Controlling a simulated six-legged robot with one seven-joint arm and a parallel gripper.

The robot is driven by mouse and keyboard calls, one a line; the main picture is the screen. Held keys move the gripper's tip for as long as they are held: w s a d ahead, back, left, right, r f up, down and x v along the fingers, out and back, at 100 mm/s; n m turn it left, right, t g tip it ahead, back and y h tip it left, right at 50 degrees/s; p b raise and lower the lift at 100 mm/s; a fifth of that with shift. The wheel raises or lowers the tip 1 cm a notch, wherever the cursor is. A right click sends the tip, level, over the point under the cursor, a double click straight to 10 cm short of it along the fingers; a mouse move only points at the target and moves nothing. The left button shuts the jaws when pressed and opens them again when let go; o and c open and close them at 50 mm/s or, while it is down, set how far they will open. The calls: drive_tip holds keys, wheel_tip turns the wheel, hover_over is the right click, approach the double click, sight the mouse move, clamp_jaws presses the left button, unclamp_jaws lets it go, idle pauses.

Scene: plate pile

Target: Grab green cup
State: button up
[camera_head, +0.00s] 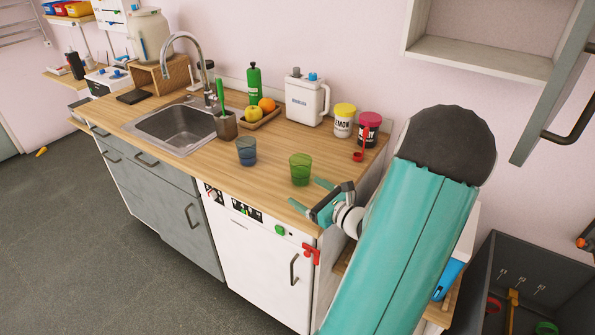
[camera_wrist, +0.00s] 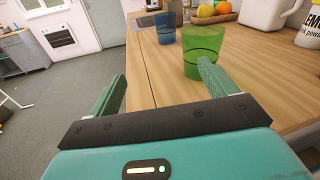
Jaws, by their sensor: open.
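The green cup (camera_head: 300,169) is translucent and stands upright near the front right of the wooden counter. My gripper (camera_head: 308,194) is open and empty at the counter's right front, close to the cup on its near side. In the wrist view the green cup (camera_wrist: 201,54) stands just beyond the right finger, whose tip overlaps its lower part in the picture. The left finger of my gripper (camera_wrist: 160,80) is over the counter's front edge side. I cannot tell whether the finger touches the cup.
A blue cup (camera_head: 246,151) stands left of the green one. Behind are a fruit tray (camera_head: 262,119), a white jug (camera_head: 306,100), a yellow-lidded jar (camera_head: 343,121) and a red-lidded jar (camera_head: 369,128). A sink (camera_head: 178,127) is at left. Bare counter (camera_head: 215,170) lies at the front.

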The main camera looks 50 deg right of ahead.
sight(306, 173)
drive_tip(key=s+d+m+h, duration=0.1)
drive_tip(key=d, duration=0.1)
drive_tip(key=s+d+f+m+h, duration=0.1)
drive_tip(key=s+d+m, duration=0.1)
drive_tip(key=shift+s+f+h, duration=0.1)
drive_tip(key=shift+f+h, duration=0.05)
drive_tip(key=shift+h, duration=0.25)
drive_tip(key=shift+w+d, duration=0.2)
drive_tip(key=shift+d, duration=0.1)
drive_tip(key=x, duration=1.3)
drive_tip(key=shift+d, duration=0.2)
drive_tip(key=c, duration=1)
